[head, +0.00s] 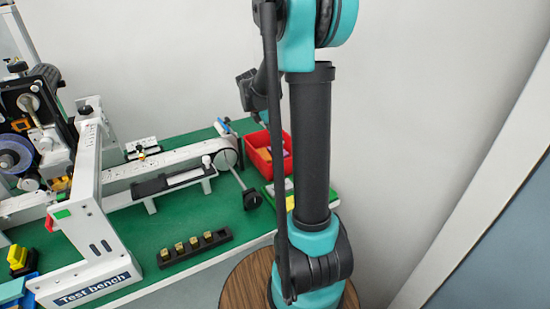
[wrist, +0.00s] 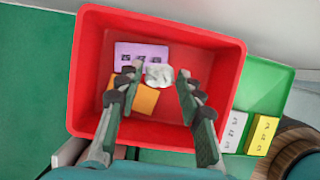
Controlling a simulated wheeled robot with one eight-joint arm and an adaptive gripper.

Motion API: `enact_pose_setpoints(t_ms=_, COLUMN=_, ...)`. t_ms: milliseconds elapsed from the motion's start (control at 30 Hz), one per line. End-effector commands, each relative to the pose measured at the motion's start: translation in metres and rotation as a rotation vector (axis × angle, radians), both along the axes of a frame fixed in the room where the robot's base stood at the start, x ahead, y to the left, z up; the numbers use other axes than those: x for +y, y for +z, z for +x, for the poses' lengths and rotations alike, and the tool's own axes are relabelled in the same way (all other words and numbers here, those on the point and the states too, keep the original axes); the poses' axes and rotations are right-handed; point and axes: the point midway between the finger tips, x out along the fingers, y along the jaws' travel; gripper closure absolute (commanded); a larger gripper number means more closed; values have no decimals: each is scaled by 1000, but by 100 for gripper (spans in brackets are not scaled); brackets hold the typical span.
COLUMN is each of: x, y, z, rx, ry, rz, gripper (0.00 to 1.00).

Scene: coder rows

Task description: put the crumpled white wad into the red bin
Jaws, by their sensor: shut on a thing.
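The red bin (wrist: 88,70) fills the middle of the wrist view, seen from above. Inside it lie a purple block (wrist: 130,52) and an orange block (wrist: 140,98). My gripper (wrist: 160,76) is over the inside of the bin, with the crumpled white wad (wrist: 158,73) between its fingertips. It is shut on the wad; the height above the bin floor is hard to judge. In the head view the red bin (head: 258,160) stands at the back right of the green table, partly behind my arm. The wad cannot be made out there.
A green tray (wrist: 262,88) with white and yellow blocks (wrist: 262,135) stands right of the bin. The test bench (head: 95,288) with its conveyor (head: 130,175) takes up the left. A black rack (head: 195,248) with several brass pieces lies in front. A round wooden top (head: 240,285) is beside the table.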

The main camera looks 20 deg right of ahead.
Motion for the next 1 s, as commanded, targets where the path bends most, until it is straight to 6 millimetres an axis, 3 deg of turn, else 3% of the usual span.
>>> enact_pose_setpoints(t_ms=100, x=0, y=0, z=0, rx=0, ry=0, rz=0, gripper=74)
enact_pose_setpoints(t_ms=133, x=0, y=0, z=0, rx=0, ry=0, rz=0, gripper=61)
enact_pose_setpoints(t_ms=300, x=0, y=0, z=0, rx=0, ry=0, rz=0, gripper=40)
enact_pose_setpoints(t_ms=667, x=1, y=3, z=0, rx=0, ry=0, rz=0, gripper=39)
enact_pose_setpoints(t_ms=867, x=11, y=28, z=-2, rx=-1, ry=1, rz=0, gripper=39)
enact_pose_setpoints(t_ms=1000, x=23, y=55, z=-5, rx=-1, ry=1, rz=0, gripper=39)
